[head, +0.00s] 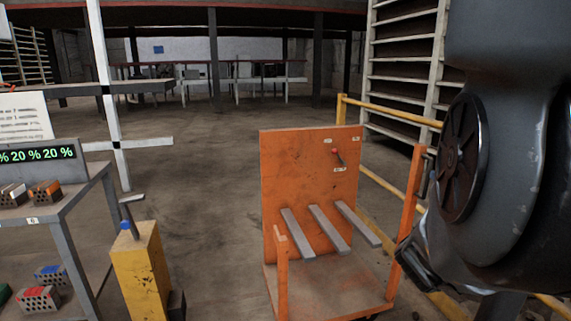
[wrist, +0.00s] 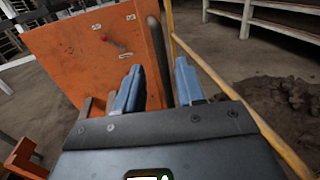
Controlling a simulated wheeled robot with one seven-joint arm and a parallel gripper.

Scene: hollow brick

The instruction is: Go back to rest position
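My gripper (wrist: 160,82) shows in the wrist view with its two blue-grey fingers apart and nothing between them. It is open and empty, in front of the right side of an orange cart (wrist: 75,60). In the head view my arm fills the right edge, and the fingers cannot be made out clearly there. The orange cart (head: 290,170) stands right of centre in the head view, with a tall back panel, several grey bars sticking out and a small red lever (head: 339,156). No brick is in my gripper.
A grey shelf (head: 75,190) with several hollow bricks stands at the left. A yellow post (head: 140,270) stands beside it. A yellow railing (head: 385,187) runs behind the cart at the right; it passes close to my gripper in the wrist view. Floor between post and cart is clear.

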